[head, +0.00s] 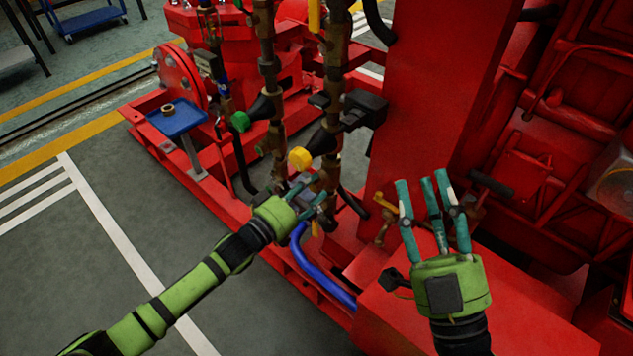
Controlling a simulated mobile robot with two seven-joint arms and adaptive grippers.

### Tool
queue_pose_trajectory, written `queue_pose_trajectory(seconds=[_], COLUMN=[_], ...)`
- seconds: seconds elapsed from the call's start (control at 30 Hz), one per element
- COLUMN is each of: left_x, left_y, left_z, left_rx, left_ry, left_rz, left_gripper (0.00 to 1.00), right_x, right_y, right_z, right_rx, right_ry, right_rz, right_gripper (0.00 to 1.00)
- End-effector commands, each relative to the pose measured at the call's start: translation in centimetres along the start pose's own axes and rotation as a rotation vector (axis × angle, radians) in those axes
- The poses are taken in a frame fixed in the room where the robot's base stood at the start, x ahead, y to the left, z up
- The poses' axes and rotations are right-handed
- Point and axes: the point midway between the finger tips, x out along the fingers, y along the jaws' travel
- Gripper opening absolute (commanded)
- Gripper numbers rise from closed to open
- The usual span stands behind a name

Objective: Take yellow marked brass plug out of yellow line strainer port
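The yellow marked plug (300,158) shows as a round yellow face at the lower end of the black, slanted strainer branch (323,141) on the right vertical pipe line. It sits in the port. No brass is clearly visible on it. My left gripper (320,196) is just below and right of the plug, in front of the lower pipe, apart from the plug. Its fingers look spread, with nothing seen between them. My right gripper (425,190) is open and empty, fingers pointing up, in front of the red column at right.
A similar green plug (241,121) sits on the neighbouring pipe line to the left. A small blue tray (176,123) on a post holds a brass-coloured ring (168,109). A blue hose (314,267) runs below my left gripper. The red column (425,100) stands right of the pipes.

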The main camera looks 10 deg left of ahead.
Motion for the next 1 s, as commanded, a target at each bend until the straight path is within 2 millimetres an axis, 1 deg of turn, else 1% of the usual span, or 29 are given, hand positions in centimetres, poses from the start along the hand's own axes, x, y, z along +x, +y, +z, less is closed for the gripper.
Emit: queue_pose_trajectory(seconds=[0.03,0.07,0.1,0.87,0.93,1.0], left_x=[0.00,0.00,0.01,0.01,0.01,0.01], left_y=[0.00,0.00,0.00,0.04,0.05,0.05], left_z=[0.01,0.01,0.01,-0.10,-0.10,-0.11], left_rx=[-0.001,-0.001,-0.001,-0.004,-0.048,-0.155], left_ry=[0.000,0.000,0.000,0.002,0.002,0.002], left_rz=[0.000,0.000,0.000,0.001,0.001,0.002], left_gripper=[0.15,0.03,0.00,0.00,0.00,0.00], right_x=[0.00,0.00,0.00,0.24,0.23,0.23], right_y=[0.00,0.00,0.00,0.04,0.04,0.04], right_z=[0.00,0.00,0.00,-0.39,-0.39,-0.39], right_rx=[0.000,0.000,0.000,0.000,0.000,0.000], right_ry=[0.000,0.000,0.000,0.000,0.000,0.000], right_rz=[0.000,0.000,0.000,0.000,0.000,0.000], right_gripper=[0.40,0.40,0.40,0.40,0.40,0.40])
